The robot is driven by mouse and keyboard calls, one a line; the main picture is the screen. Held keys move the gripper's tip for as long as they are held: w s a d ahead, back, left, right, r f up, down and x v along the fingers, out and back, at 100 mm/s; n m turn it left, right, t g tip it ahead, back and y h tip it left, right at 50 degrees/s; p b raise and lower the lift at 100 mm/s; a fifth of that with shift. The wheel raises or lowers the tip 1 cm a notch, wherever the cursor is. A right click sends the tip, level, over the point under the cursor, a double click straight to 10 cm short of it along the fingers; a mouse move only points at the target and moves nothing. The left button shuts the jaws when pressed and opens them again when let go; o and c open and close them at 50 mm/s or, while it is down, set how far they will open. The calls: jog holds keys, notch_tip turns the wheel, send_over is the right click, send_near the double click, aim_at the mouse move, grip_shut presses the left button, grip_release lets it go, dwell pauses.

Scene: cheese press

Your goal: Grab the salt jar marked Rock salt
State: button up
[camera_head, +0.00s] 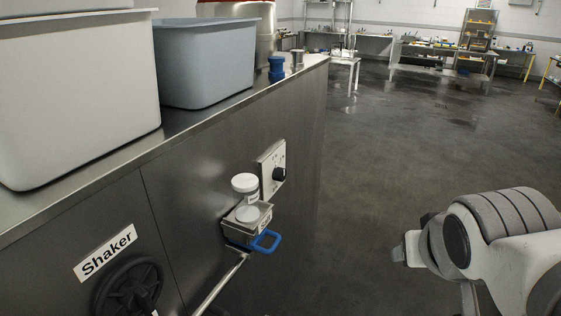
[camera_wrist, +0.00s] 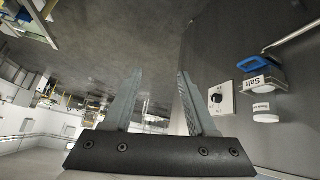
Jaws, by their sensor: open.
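The salt jar (camera_head: 245,192) is a small pale jar with a white lid. It stands upright in a metal holder (camera_head: 232,233) on the side of the steel counter. The holder has a blue loop handle (camera_head: 266,241). In the head view my gripper (camera_head: 407,248) is right of the jar.
A control plate with a black knob (camera_head: 279,174) is just beyond the jar. A metal rail (camera_head: 222,283) runs below the holder. A "Shaker" sign (camera_head: 105,252) and black handwheel (camera_head: 128,290) are at left. Tubs (camera_head: 205,62) stand on the counter (camera_head: 180,128). Open floor (camera_head: 400,140) lies right.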

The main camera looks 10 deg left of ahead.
jog(key=o, duration=0.5)
jog(key=w, duration=0.2)
jog(key=w+t, duration=0.1)
jog(key=w, duration=0.1)
jog(key=w+n+t, duration=0.1)
jog(key=w, duration=0.1)
jog(key=shift+w+a+r, duration=0.15)
jog(key=shift+a+r, duration=0.1)
jog(key=shift+a, duration=0.1)
jog(key=shift+o, duration=0.5)
jog(key=w+a+n+t+y, duration=0.1)
jog(key=w+a, duration=0.1)
jog(key=w+a+n+t+b, duration=0.1)
jog(key=w+a, duration=0.1)
jog(key=shift+w+r+y, duration=0.1)
jog(key=shift+y, duration=0.3)
jog(key=n+g+y+p, duration=0.2)
jog(key=n+y, duration=0.4)
jog(key=y, duration=0.3)
send_near(246, 201)
jog(key=w+a+f, duration=0.1)
jog(key=w+a+f+b, duration=0.1)
jog(key=w, duration=0.1)
jog(key=w+f+b, duration=0.1)
jog(key=w+f, duration=0.1)
jog(key=shift+w+a, duration=0.15)
jog(key=shift+a, duration=0.25)
jog(key=shift+b+x, duration=0.7)
jog(key=shift+x, duration=2.5)
